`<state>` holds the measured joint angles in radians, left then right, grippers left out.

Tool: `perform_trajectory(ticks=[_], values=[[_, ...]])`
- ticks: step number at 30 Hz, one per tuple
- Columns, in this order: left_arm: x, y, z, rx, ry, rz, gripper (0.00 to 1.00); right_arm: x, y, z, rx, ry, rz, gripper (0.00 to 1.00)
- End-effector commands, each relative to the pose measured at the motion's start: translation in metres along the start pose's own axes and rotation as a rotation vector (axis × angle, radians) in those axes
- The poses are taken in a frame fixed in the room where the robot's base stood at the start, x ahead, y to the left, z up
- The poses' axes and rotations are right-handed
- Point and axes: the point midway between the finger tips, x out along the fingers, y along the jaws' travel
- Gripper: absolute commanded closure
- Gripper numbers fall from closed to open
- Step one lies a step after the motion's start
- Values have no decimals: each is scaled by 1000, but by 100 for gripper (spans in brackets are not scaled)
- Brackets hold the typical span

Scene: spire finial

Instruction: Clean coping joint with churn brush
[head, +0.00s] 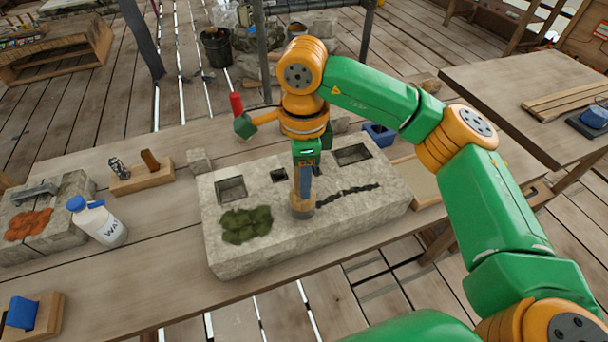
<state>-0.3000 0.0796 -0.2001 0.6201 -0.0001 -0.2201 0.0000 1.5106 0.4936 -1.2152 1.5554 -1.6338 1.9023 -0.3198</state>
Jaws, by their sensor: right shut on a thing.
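The coping stone (240,262) is a pale grey block lying on the wooden bench, with square recesses in its top. A dark jagged joint (348,192) crosses the right part of its top. My right gripper (306,166) points down over the middle of the stone and is shut on the churn brush (302,207). The brush is roughly upright, with its round head at the stone's top, just left of the joint's left end. I cannot tell whether the bristles touch the stone. My left gripper is not in view.
Green moss (246,225) covers the stone's front left. A blue container (379,134) sits behind right. Bare bench lies between bottle and stone.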

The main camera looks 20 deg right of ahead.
Motion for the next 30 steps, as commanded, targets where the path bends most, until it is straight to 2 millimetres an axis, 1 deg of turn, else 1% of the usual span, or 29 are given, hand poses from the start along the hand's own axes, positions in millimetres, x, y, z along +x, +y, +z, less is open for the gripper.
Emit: perform_trajectory(ticks=[8,21,26,30], values=[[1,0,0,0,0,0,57,0,0,-1,1,0,0,100],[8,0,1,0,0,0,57,1,-7,-28,1,0,0,100],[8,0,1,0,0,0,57,1,-8,-32,2,0,0,100],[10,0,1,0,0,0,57,1,-10,-40,2,1,0,100]])
